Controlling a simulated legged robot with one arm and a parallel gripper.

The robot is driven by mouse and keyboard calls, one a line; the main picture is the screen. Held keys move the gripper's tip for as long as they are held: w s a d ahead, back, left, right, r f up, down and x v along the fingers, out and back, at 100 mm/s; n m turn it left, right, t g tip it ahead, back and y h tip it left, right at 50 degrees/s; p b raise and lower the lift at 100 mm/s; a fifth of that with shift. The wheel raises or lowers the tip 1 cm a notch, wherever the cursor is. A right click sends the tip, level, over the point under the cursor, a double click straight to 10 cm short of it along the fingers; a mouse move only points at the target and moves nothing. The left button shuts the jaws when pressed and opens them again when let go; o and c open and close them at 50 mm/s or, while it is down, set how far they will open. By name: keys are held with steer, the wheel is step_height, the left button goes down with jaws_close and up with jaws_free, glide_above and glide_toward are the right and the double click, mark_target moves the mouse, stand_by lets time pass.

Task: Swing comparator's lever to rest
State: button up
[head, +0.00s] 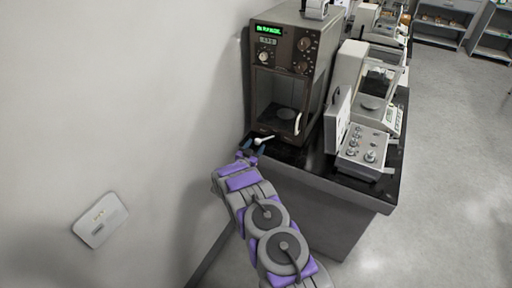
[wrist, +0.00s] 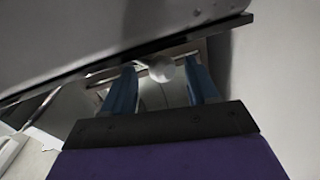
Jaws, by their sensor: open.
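The comparator (head: 291,72) is a tall brown cabinet with a green display, knobs and a glazed chamber, at the back of the black-topped table. Its lever (head: 264,139) looks like a short pale handle with a rounded end, low at the cabinet's front left corner. My gripper (head: 254,147) is open at that corner, its blue fingers close to the lever. In the wrist view a white ball (wrist: 162,69), apparently the lever's knob, shows between the two open fingers. I cannot tell whether either finger touches it.
The black table top (head: 345,180) carries a grey box with knobs (head: 363,152) and a white balance (head: 385,110) to the right. A wall stands close on the left, with a white plate (head: 100,220) on it. Open floor (head: 445,150) lies to the right.

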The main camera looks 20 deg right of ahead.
steer(key=shift+w+d, duration=0.25)
steer(key=shift+d, duration=0.15)
steer(key=shift+w+d, duration=0.1)
steer(key=shift+w, duration=0.2)
steer(key=shift+r, duration=0.1)
steer(key=shift+a, duration=0.2)
steer(key=shift+d, duration=0.2)
steer(key=c, duration=0.6)
steer(key=shift+a, duration=0.1)
jaws_close()
